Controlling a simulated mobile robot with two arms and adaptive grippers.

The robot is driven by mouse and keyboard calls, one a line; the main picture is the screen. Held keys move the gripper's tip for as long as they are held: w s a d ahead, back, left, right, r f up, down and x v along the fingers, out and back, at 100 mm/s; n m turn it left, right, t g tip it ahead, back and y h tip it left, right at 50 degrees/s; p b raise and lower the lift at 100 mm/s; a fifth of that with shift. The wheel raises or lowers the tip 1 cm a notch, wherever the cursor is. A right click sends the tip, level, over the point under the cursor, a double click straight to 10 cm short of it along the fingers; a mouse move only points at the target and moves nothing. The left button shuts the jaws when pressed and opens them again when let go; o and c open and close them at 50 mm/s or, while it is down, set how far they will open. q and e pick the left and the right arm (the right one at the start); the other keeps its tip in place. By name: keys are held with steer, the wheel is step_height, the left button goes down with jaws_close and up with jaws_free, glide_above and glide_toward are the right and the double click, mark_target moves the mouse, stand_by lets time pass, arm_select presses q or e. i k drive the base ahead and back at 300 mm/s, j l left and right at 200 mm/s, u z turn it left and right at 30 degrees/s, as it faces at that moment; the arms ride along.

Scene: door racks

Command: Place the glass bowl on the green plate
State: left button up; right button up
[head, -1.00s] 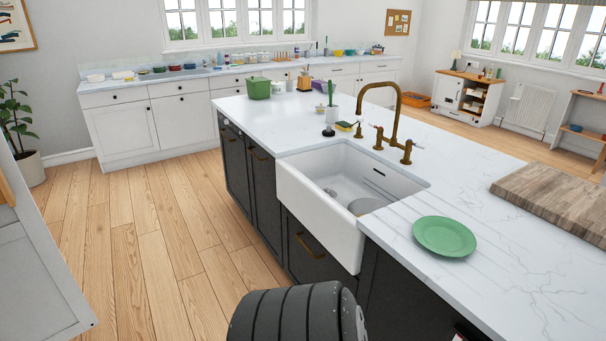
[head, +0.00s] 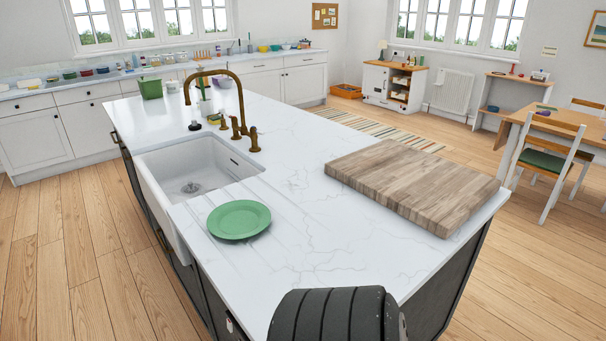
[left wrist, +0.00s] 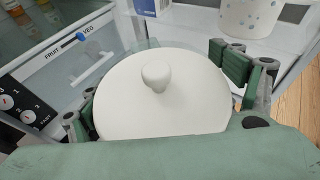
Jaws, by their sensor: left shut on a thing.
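The green plate (head: 239,219) lies flat and empty on the white marble island top, right of the sink, in the head view. In the left wrist view my left gripper (left wrist: 163,90) has its green-padded fingers on either side of a round white lid with a knob (left wrist: 165,115). A faint clear rim, seemingly of the glass bowl (left wrist: 140,48), shows behind the lid; most of the bowl is hidden. The gripper is shut on it. Neither gripper shows in the head view.
A thick wooden board (head: 415,184) lies right of the plate. The sink (head: 190,172) and a brass tap (head: 235,105) are left of and behind it. The marble around the plate is clear. Fridge shelves and a drawer slider (left wrist: 65,45) show behind the bowl.

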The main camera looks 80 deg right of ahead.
mark_target(241, 222)
steer(key=k+l+z, duration=0.35)
steer(key=k, duration=0.2)
steer(key=i+z, duration=0.15)
steer(key=z, duration=0.4)
steer(key=i+j+z, duration=0.2)
steer(key=z, duration=0.2)
steer(key=i+j+z, duration=0.15)
steer(key=j+z, duration=0.25)
steer(key=i+j+z, duration=0.1)
steer(key=z, duration=0.3)
steer(key=j, duration=0.1)
